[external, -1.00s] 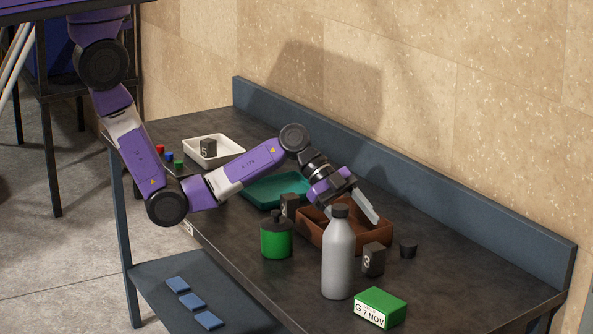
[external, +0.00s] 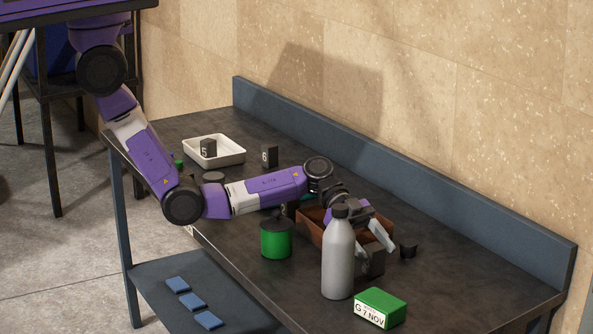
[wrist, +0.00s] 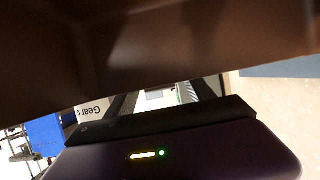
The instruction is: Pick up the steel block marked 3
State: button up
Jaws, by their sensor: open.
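The steel block marked 3 (external: 371,264) is a dark block standing on the bench, just right of the grey bottle in the external view. Its upper part and its number are covered by my gripper. My gripper (external: 372,243) is open, its pale fingers pointing down at the top of the block. I cannot tell whether the block is between the fingers or touched by them. In the wrist view a dark brown blurred surface fills the top and hides most of the scene; the block cannot be made out there.
A grey bottle (external: 339,255) stands close left of the block, and a brown tray (external: 314,230) lies behind. A green box (external: 381,307), green canister (external: 276,240) and black cap (external: 408,250) are nearby. Farther off are block 5 (external: 208,148) in a white tray (external: 231,158) and block 6 (external: 270,156).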

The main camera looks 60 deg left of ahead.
jog(key=shift+d+f, duration=0.2)
jog(key=shift+d, duration=0.2)
jog(key=shift+c, duration=0.2)
grip_shut()
dwell(0.9)
jog(key=shift+r, duration=0.2)
